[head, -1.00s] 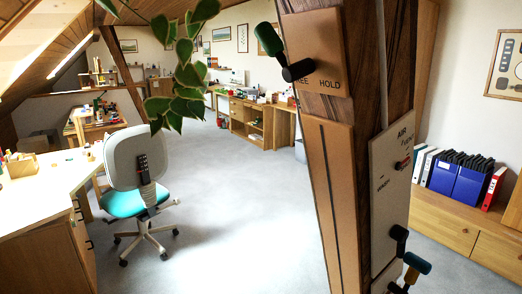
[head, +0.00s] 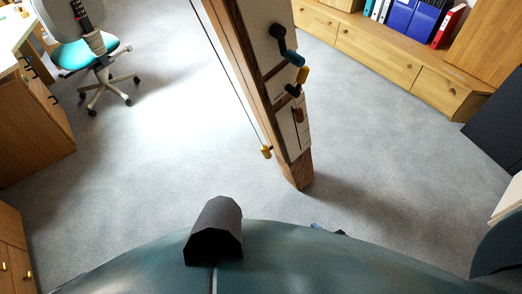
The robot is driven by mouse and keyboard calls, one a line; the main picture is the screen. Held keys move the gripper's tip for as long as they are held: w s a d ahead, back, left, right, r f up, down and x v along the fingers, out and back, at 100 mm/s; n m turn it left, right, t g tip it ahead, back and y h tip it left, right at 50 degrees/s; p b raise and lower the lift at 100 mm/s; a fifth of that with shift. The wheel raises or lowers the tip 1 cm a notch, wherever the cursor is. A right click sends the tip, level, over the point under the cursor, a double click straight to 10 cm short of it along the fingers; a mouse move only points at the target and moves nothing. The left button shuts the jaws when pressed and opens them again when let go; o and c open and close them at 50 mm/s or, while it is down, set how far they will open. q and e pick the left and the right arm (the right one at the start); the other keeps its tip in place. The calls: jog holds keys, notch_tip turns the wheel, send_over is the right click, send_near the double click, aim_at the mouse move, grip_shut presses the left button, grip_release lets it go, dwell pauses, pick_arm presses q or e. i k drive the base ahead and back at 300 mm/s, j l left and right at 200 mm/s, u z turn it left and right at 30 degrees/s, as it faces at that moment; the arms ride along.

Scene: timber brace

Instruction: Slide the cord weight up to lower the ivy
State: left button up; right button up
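A thin dark cord (head: 228,78) runs down along the left side of the timber post (head: 297,172). A small yellow piece (head: 266,152), which looks like the cord weight, sits at the cord's lower end, close to the post's left face near its foot. The ivy is out of view now. Neither of my grippers is in view.
The post carries panels with a dark teal-tipped lever (head: 288,46) and a yellow-tipped lever (head: 299,80) on its right side. An office chair (head: 92,58) stands at upper left. A wooden cabinet (head: 378,55) is at upper right. Grey floor (head: 150,150) is clear between.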

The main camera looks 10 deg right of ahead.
aim_at(266, 151)
jog(key=z, duration=0.25)
jog(key=i+j+z, duration=0.15)
jog(key=j+z, duration=0.3)
jog(key=i+j+z, duration=0.1)
jog(key=j+z, duration=0.2)
jog(key=z, duration=0.15)
jog(key=j+z, duration=0.3)
jog(key=j, duration=2.65)
jog(key=i, duration=0.5)
jog(key=z, duration=0.05)
